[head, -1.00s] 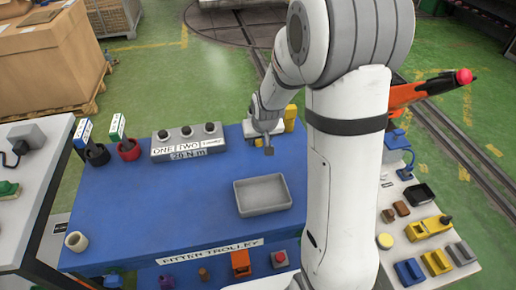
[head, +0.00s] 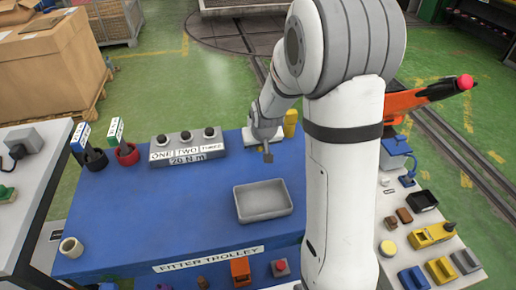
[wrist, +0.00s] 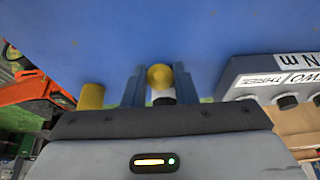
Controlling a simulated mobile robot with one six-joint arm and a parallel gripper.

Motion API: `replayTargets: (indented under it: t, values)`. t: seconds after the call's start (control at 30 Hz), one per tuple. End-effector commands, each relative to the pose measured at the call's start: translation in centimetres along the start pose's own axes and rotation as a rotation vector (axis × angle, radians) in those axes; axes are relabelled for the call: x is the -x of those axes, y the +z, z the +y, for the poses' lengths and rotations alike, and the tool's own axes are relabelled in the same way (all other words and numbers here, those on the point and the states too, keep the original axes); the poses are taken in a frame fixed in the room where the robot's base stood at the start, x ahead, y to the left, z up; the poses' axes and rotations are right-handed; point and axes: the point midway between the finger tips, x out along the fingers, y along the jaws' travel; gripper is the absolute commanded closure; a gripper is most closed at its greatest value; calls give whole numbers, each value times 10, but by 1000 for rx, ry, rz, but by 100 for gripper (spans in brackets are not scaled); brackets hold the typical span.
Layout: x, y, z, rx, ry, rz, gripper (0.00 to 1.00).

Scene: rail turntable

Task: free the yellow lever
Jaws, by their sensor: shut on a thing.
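My gripper (wrist: 160,88) is at the far right part of the blue trolley top, shut on a piece with a round yellow end (wrist: 160,77) and a pale collar below it. The rest of this piece is hidden, and I cannot tell whether it is the yellow lever. A separate upright yellow post (head: 290,123) stands just right of my gripper (head: 267,152) in the head view. The post also shows left of the fingers in the wrist view (wrist: 91,96), apart from them. A white piece lies around the gripper and post, partly covered by my arm.
An empty grey tray (head: 263,214) sits on the blue trolley top (head: 150,215) nearer to me. A grey box with several black knobs (head: 186,146) stands left of my gripper. A side table with several small parts (head: 432,234) is at right.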

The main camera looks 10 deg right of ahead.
Motion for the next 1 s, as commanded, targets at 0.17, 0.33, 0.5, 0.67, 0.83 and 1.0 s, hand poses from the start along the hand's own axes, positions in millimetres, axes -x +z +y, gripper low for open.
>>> replayTargets:
  t: [0.17, 0.33, 0.5, 0.67, 0.83, 1.0]
  values:
    - [-2, 2, 0, 0, 0, 0, 88]
    - [-8, 8, 0, 0, 0, -2, 87]
    - [-13, 13, 0, 0, 0, -3, 87]
    - [-12, 13, 0, -1, 0, -4, 88]
    - [-12, 14, 0, -1, 0, -4, 88]
    - [-17, 17, 0, -1, 0, -4, 87]
